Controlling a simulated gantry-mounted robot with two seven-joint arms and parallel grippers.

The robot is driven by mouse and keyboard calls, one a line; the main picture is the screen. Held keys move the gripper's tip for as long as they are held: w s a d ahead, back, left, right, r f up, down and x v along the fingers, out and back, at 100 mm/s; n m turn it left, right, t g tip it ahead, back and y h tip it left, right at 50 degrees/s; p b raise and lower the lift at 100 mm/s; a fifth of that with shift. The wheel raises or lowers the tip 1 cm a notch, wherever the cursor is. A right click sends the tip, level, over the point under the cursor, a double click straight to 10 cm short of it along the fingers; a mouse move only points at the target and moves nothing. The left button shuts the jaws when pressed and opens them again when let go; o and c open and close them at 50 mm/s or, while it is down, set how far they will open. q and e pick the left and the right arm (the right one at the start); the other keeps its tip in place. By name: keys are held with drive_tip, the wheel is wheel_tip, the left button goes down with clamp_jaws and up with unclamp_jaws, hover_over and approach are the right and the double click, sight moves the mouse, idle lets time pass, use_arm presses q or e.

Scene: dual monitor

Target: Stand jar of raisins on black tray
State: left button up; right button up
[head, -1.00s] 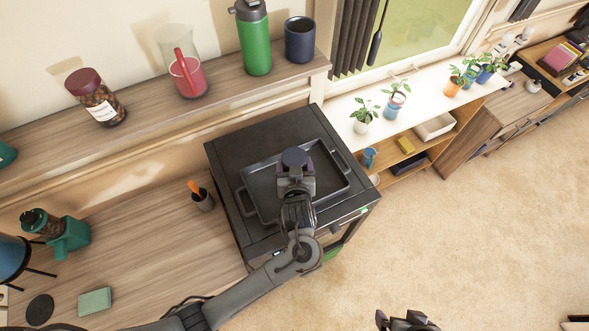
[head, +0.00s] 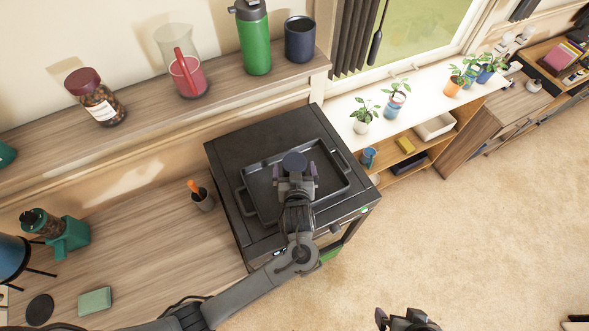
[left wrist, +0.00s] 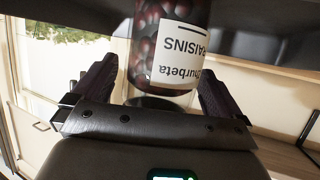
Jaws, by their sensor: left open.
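In the left wrist view the jar (left wrist: 150,45) has dark raisins and a white label reading RAISINS, upside down in the picture. It appears upright on the tray, though its base is hidden. My left gripper (head: 295,176) is open, with its purple fingers on either side of the jar and gaps beside it. My right gripper (head: 405,320) is at the bottom edge of the head view, away from the tray; its jaw opening is unclear.
The tray rests on a black cabinet (head: 232,150). A wall shelf behind holds another jar with a maroon lid (head: 97,97), a pitcher (head: 187,75), a green bottle (head: 254,40) and a dark mug (head: 299,40). A pen cup (head: 203,200) stands left of the cabinet.

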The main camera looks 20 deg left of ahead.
use_arm(q)
drive_tip(key=shift+r, duration=0.2)
drive_tip(key=v, duration=1.2)
drive_tip(key=shift+s+f, duration=0.1)
drive_tip(key=shift+f, duration=0.05)
